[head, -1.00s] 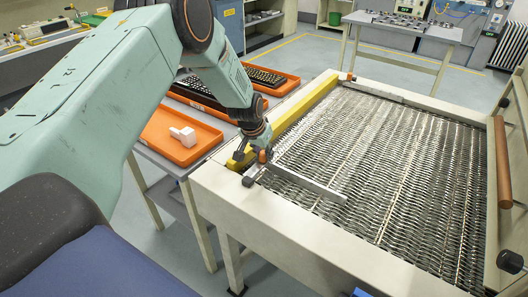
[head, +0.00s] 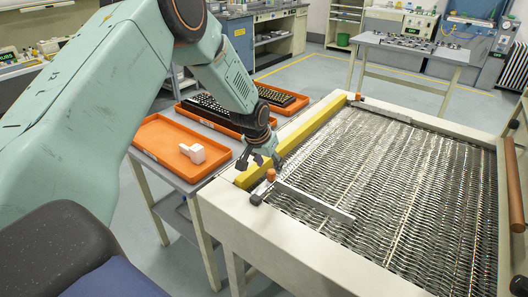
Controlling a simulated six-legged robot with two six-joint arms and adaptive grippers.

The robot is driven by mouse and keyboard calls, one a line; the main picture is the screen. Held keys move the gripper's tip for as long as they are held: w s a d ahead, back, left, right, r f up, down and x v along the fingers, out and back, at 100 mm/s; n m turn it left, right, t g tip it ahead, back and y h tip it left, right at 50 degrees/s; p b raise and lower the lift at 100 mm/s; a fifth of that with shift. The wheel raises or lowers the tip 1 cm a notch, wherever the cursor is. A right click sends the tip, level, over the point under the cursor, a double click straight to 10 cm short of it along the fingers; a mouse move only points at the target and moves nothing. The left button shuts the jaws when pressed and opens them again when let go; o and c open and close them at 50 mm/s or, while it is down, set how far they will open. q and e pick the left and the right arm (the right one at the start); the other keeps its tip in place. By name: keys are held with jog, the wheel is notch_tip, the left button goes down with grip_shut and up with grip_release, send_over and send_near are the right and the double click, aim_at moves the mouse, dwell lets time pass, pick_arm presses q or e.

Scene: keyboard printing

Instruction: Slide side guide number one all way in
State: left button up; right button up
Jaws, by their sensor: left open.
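The near side guide (head: 318,204) is a thin grey metal bar lying across the near end of the mesh bed. An orange knob (head: 271,175) stands at its left end, by the bed frame. A second, similar guide (head: 384,110) with an orange knob lies at the far end. No number is readable on either guide. My left gripper (head: 262,163) is open and empty, its dark fingers spread over the yellow bar (head: 300,135), just behind and above the near knob. I see no clear contact with the knob. My right gripper is out of view.
The metal mesh bed (head: 410,180) sits inside a cream frame (head: 285,248). At left, a table holds an orange tray (head: 160,140) with a white block (head: 192,152) and more orange trays with keyboards (head: 283,97). A brown roller (head: 513,185) stands at right.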

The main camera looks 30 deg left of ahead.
pick_arm(q)
jog(key=v, duration=0.7)
jog(key=shift+r, duration=0.1)
jog(key=shift+s, duration=0.1)
dwell(0.4)
